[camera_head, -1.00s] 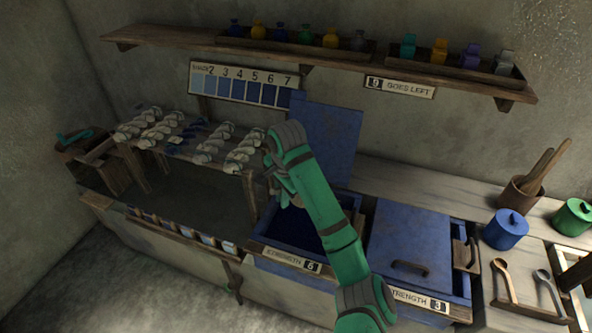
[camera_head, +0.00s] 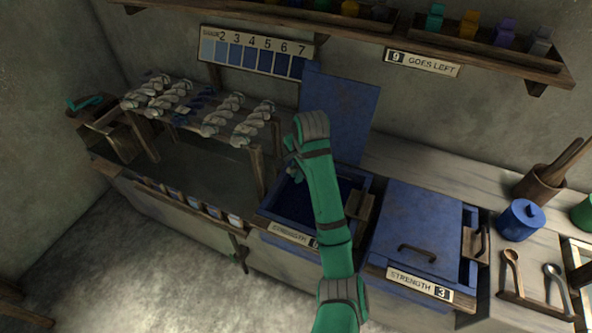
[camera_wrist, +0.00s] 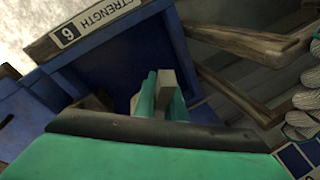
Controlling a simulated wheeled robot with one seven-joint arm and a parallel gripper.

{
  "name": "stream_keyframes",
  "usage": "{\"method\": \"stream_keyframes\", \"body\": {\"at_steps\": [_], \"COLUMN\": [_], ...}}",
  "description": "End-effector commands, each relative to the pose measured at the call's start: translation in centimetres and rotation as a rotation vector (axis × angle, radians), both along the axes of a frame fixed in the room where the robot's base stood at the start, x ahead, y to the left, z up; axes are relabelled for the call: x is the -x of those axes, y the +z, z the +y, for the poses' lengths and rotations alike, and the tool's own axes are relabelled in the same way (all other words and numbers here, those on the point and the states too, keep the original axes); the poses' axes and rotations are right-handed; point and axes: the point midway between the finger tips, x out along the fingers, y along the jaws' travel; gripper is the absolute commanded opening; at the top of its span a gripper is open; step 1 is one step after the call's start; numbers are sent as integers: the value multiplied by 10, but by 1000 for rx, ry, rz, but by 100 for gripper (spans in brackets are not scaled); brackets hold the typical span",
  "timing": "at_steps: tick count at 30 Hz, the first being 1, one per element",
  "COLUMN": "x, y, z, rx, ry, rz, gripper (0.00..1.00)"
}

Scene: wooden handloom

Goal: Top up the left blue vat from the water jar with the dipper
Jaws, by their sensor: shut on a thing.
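The left blue vat (camera_head: 275,226) stands open with dark liquid inside. Its blue lid (camera_head: 340,115) stands upright behind it, and its label reads STRENGTH 6 in the wrist view. My gripper (camera_head: 293,168) is over the vat's back left part, partly hidden by my green arm. I cannot tell whether the bar is the dipper's handle. I cannot pick out the water jar.
The right vat has its blue lid (camera_head: 418,225) on, labelled STRENGTH 3. A blue pot (camera_head: 521,220) and spoons (camera_head: 513,272) are on the right counter. A rack with pale skeins (camera_head: 222,115) is left of the open vat. A shelf (camera_head: 470,65) overhangs the back.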

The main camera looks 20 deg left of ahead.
Motion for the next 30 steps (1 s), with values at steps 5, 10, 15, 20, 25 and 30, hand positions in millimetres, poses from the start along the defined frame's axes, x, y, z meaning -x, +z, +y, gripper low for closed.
{"method": "stream_keyframes", "body": {"at_steps": [5, 10, 15, 20, 25, 30], "x": [0, 1, 4, 6, 10, 14], "y": [6, 4, -1, -1, -5, -7], "z": [7, 4, -1, -1, -9, -17], "rx": [-41, -68, -91, -153, -257, -390], "ry": [-1, -16, -34, -53, -101, -157], "rz": [-23, -36, -45, -76, -131, -198], "gripper": [0, 0, 0, 0, 0, 0]}}
